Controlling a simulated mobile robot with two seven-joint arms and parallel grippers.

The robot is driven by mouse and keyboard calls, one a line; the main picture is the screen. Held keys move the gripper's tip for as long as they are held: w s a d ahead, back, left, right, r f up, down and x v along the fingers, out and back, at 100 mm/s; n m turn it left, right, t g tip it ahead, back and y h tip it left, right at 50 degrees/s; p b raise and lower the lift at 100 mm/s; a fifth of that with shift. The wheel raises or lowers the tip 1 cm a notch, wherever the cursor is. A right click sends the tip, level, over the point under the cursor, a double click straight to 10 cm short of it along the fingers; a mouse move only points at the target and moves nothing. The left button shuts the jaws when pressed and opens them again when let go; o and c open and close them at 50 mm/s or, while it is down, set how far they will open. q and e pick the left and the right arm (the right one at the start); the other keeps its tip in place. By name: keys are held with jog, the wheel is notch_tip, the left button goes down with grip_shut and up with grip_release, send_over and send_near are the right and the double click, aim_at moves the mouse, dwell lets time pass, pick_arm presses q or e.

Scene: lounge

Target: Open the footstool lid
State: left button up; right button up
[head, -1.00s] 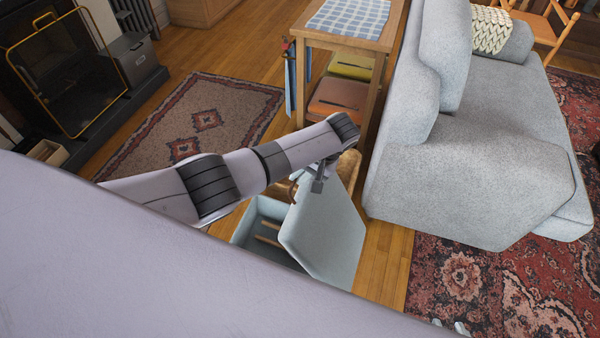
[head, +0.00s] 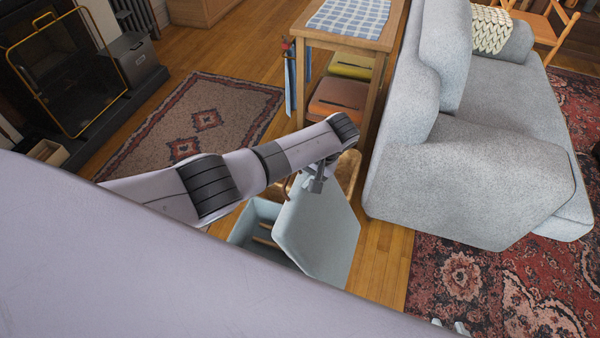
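The footstool is a pale blue box (head: 243,238) in the lower middle of the head view. Its pale blue lid (head: 318,232) stands steeply tilted, and the inside shows with wooden bars in it. My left gripper (head: 317,184) is at the lid's upper edge, near a brown strap (head: 289,186). Its fingers are small and partly hidden, so I cannot tell whether they grip the lid. Small pale tips at the bottom edge look like my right gripper (head: 450,327), mostly hidden by my own body.
A grey sofa (head: 490,170) stands close on the right of the footstool. A wooden side table (head: 384,47) with coloured items on its shelf stands behind. A wicker basket (head: 350,170) is just beyond the lid. Bare floor and a patterned rug (head: 190,120) lie to the left.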

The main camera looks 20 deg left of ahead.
pick_arm(q)
jog(key=shift+s+d+f, duration=0.1)
jog(key=shift+s+d, duration=0.05)
jog(key=d+r+p, duration=0.1)
jog(key=d+r, duration=0.4)
jog(key=d, duration=0.1)
jog(key=shift+w, duration=0.35)
dwell(0.6)
jog(key=shift+d+r, duration=0.1)
jog(key=shift+r, duration=0.05)
jog(key=p+v, duration=0.1)
jog(key=v, duration=0.6)
dwell(0.4)
